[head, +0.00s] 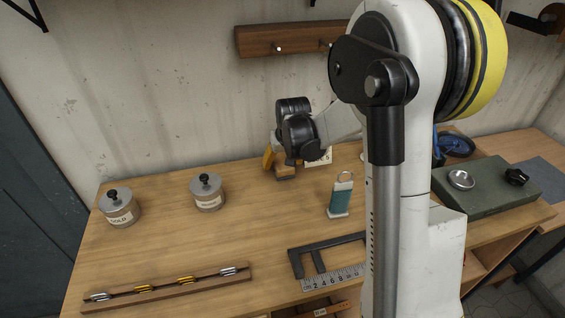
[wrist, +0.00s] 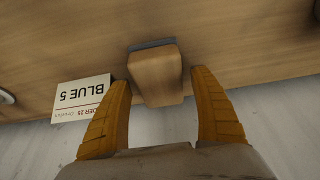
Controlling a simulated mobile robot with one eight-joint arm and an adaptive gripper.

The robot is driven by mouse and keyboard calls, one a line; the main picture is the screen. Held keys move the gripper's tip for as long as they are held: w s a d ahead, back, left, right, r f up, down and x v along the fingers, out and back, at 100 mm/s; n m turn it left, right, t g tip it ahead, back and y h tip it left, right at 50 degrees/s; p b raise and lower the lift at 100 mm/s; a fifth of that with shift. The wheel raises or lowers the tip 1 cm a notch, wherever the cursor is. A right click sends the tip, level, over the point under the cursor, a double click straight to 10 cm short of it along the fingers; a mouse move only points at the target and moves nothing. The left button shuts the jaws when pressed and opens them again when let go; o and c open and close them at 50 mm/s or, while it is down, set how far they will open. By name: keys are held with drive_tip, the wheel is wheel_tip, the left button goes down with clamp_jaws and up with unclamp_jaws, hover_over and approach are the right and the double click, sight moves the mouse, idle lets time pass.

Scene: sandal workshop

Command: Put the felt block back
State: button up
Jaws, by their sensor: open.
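The felt block (wrist: 155,78) is a pale wooden block with a thin blue-grey layer on its far face in the wrist view. In the head view the block (head: 286,172) is at the back of the wooden bench, below my gripper and partly hidden by it. My gripper (wrist: 161,84) is open, with its two orange fingers on either side of the block. A gap shows between each finger and the wood. In the head view an orange finger of my gripper (head: 269,158) shows just left of the block.
A card reading "BLUE 5" (wrist: 80,98) lies beside one finger. A teal tool with a ring (head: 341,196) stands right of the block. Two lidded pots (head: 207,195) are at left. A rack of small tools (head: 170,287) and a dark ruled frame (head: 325,275) lie in front. The bench middle is clear.

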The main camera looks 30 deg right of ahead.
drive_tip(key=p+v, duration=0.3)
drive_tip(key=v, duration=0.7)
drive_tip(key=shift+s+r, duration=0.15)
drive_tip(key=shift+r, duration=0.15)
drive_tip(key=s+a+r+t, duration=0.1)
drive_tip(key=s+a+r, duration=0.1)
drive_tip(key=s+a, duration=0.2)
drive_tip(key=s+a+r+n+t, duration=0.1)
drive_tip(key=s+a, duration=0.3)
drive_tip(key=s, duration=0.7)
drive_tip(key=s+a+r+n+y, duration=0.1)
drive_tip(key=s+a+r, duration=0.2)
drive_tip(key=s, duration=0.4)
drive_tip(key=shift+s+a+r+t+p, duration=0.3)
drive_tip(key=shift+a+r+t+p, duration=0.1)
drive_tip(key=shift+r, duration=0.15)
drive_tip(key=shift+d, duration=0.1)
